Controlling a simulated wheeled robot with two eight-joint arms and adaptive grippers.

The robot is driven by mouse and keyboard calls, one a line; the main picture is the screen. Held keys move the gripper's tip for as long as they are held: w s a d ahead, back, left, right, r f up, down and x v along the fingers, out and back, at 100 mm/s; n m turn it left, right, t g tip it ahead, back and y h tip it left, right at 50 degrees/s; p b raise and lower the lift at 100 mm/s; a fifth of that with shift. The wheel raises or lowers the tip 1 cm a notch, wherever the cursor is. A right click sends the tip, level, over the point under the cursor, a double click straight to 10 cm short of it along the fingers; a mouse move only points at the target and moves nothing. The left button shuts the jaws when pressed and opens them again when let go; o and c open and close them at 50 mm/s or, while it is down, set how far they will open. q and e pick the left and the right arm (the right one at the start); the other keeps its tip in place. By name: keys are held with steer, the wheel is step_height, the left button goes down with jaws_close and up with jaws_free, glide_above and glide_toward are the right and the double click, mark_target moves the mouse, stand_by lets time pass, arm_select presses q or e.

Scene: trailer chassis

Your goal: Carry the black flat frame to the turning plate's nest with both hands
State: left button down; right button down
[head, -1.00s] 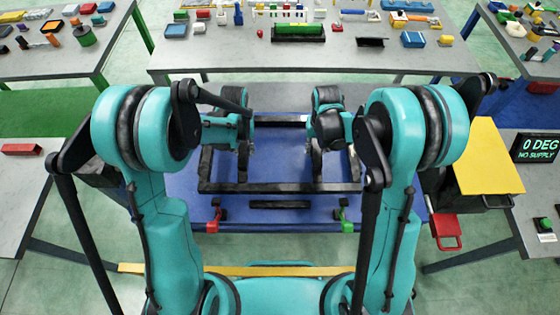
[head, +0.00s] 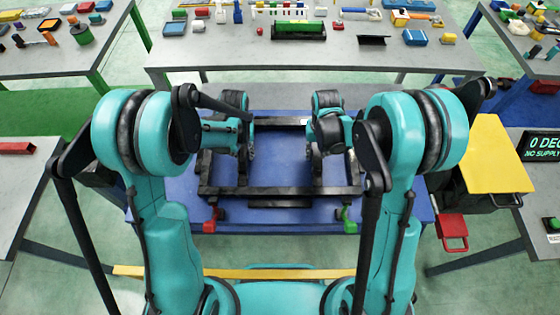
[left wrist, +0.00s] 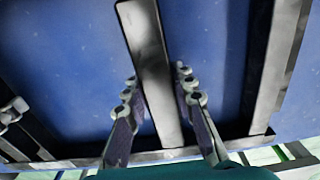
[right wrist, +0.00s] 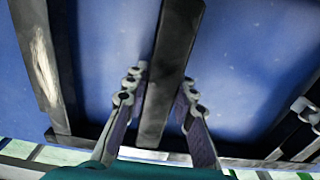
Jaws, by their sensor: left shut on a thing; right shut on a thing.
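The black flat frame (head: 280,191) lies level above or on a blue surface (head: 280,218); I cannot tell whether it touches. My arms hide parts of the frame. I cannot make out the turning plate's nest with certainty.
Red (head: 212,218) and green (head: 348,220) pieces stand near the frame's front corners. A grey table (head: 380,55) with parts stands behind.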

arm_select(q)
steer(key=shift+f+b, duration=0.45)
steer(key=shift+f, duration=0.15)
arm_select(e)
steer(key=shift+f, duration=0.6)
arm_select(q)
steer(key=c, duration=1.3)
jaws_free()
steer(key=shift+r, duration=0.15)
arm_select(e)
steer(key=c, duration=1.3)
jaws_free()
steer(key=shift+r, duration=0.15)
arm_select(q)
steer(key=shift+o, duration=0.2)
arm_select(e)
steer(key=shift+o, duration=0.2)
arm_select(q)
steer(key=shift+r, duration=0.1)
step_height(320, 180, up, 12)
steer(key=shift+f, duration=0.2)
steer(key=shift+r, duration=0.1)
arm_select(e)
step_height(320, 180, up, 12)
steer(key=shift+r, duration=0.1)
arm_select(q)
steer(key=shift+s, duration=0.1)
arm_select(e)
steer(key=shift+s, duration=0.15)
